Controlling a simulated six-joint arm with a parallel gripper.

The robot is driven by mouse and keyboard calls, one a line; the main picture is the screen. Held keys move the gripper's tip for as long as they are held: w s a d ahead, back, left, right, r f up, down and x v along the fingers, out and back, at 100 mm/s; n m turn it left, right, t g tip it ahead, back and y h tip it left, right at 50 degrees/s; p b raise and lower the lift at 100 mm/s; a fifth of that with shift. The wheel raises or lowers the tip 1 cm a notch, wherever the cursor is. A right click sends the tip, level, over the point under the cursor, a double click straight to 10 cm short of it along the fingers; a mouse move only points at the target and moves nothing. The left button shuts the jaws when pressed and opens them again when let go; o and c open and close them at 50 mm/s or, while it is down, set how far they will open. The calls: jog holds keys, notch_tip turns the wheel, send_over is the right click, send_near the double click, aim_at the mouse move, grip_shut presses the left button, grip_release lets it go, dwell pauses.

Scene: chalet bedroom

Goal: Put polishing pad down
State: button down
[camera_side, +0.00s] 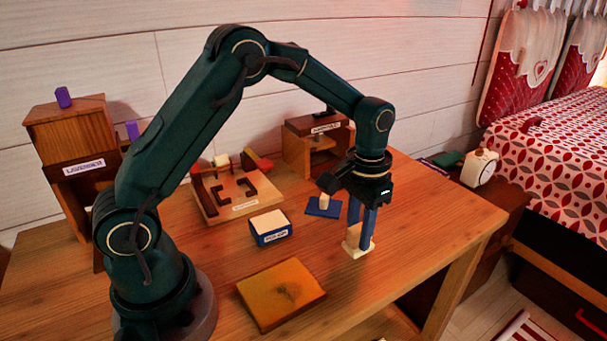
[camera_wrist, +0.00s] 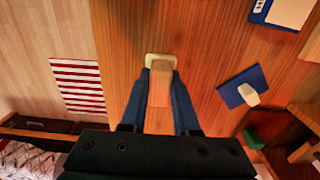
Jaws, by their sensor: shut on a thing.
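My gripper (camera_side: 361,232) points down over the right part of the wooden table, with its blue fingers shut on the polishing pad (camera_side: 352,250). The pad has a cream base. In the wrist view its tan handle (camera_wrist: 160,90) sits between the fingertips, with the cream base (camera_wrist: 152,58) beyond. The fingers hide part of the pad in the side view. The pad is low and near the tabletop, but I cannot tell whether it touches. A second pad, blue with a cream handle (camera_side: 323,207), lies flat behind and left of my gripper; it also shows in the wrist view (camera_wrist: 238,96).
A yellow-brown board (camera_side: 281,294) lies at the table's front. A blue-and-white labelled box (camera_side: 271,229) stands left of my gripper. A wooden fixture (camera_side: 231,196) and a wooden stand (camera_side: 310,152) are behind. The table's right edge is near; bare wood lies around the pad.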

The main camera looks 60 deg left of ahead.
jog(key=shift+f, duration=0.9)
jog(key=shift+f, duration=0.15)
jog(key=c, duration=0.7)
grip_release()
jog(key=shift+o, duration=0.2)
